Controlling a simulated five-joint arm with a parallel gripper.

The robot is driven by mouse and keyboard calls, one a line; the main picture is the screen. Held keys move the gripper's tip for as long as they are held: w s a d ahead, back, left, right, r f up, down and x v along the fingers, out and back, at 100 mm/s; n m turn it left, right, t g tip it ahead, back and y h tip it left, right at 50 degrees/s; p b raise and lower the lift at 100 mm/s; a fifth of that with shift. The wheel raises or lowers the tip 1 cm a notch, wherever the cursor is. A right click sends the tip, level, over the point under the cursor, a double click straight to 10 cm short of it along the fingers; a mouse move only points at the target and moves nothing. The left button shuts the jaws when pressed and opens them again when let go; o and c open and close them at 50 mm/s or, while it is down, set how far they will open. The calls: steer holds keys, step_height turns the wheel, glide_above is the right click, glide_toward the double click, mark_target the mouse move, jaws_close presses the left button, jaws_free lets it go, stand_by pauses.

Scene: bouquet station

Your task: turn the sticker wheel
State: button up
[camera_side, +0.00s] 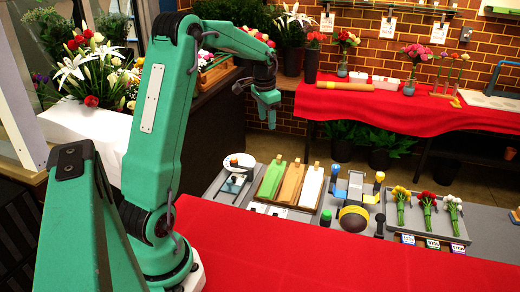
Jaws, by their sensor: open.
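My gripper (267,121) points down in the upper middle, above the back of the grey work mat, and I see nothing in it. A white round disc (240,160) with a small coloured mark lies at the mat's back left, below and left of my gripper; it may be the sticker wheel. A yellow-brown roll (353,219) on a dark holder stands at the front middle of the mat, to the right of my gripper. I cannot tell for sure which of the two is the sticker wheel. My gripper is apart from both.
A tray with green, orange and white strips (292,184) lies beside the disc. A dark green knob (326,218) stands by the roll. Several small bouquets (427,203) lie at right, with label cards (433,243) in front. The red cloth (330,265) in front is clear.

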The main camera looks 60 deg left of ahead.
steer(key=a+f, duration=0.6)
steer(key=a, duration=0.2)
steer(key=g+h, duration=0.1)
glide_above(239, 155)
step_height(239, 155, down, 8)
steer(key=shift+r, duration=0.2)
steer(key=shift+f, duration=0.15)
steer(key=shift+f, duration=3.75)
steer(key=c, duration=1)
